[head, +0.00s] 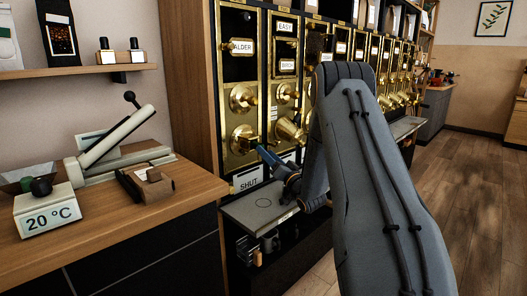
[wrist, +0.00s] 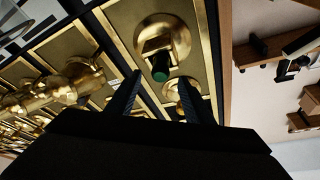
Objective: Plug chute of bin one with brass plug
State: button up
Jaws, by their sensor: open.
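The leftmost bin front (head: 240,72), labelled ALDER, carries two round brass fittings, the lower one (head: 243,139) just above my gripper. I cannot tell which bin is bin one. My gripper (head: 272,160) is in front of this bin, low, above the grey ledge. In the wrist view my gripper (wrist: 158,98) is open, with both dark fingers apart. Beyond the fingers is a round brass fitting (wrist: 178,35) with a dark green round end (wrist: 160,68) at its mouth. Nothing shows between the fingertips. I cannot make out a separate brass plug.
A SHUT sign (head: 249,179) stands above the grey ledge (head: 245,212). More brass-fronted bins (head: 290,85) run to the right. The floor at right is clear.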

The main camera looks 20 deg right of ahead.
jog(key=v, duration=0.3)
jog(key=shift+s+f, duration=0.1)
jog(key=shift+s, duration=0.2)
jog(key=s+a+n+g+h+p, duration=0.1)
jog(key=s+a+g+h+p, duration=0.4)
jog(key=a+g, duration=0.35)
jog(key=s+a+r+n+g+p, duration=0.1)
jog(key=s+a+g, duration=0.3)
jog(key=s, duration=0.9)
jog(key=s+a+r+n+g+p, duration=0.1)
jog(key=s+a+g+p, duration=0.2)
jog(key=s, duration=1)
jog(key=s+a+r+n+g+y+p, duration=0.1)
jog(key=s+a+g, duration=0.4)
jog(key=s, duration=0.8)
jog(key=shift+a+p, duration=0.55)
jog(key=shift+a, duration=0.45)
jog(key=shift+r+g, duration=0.15)
jog(key=shift+g, duration=0.1)
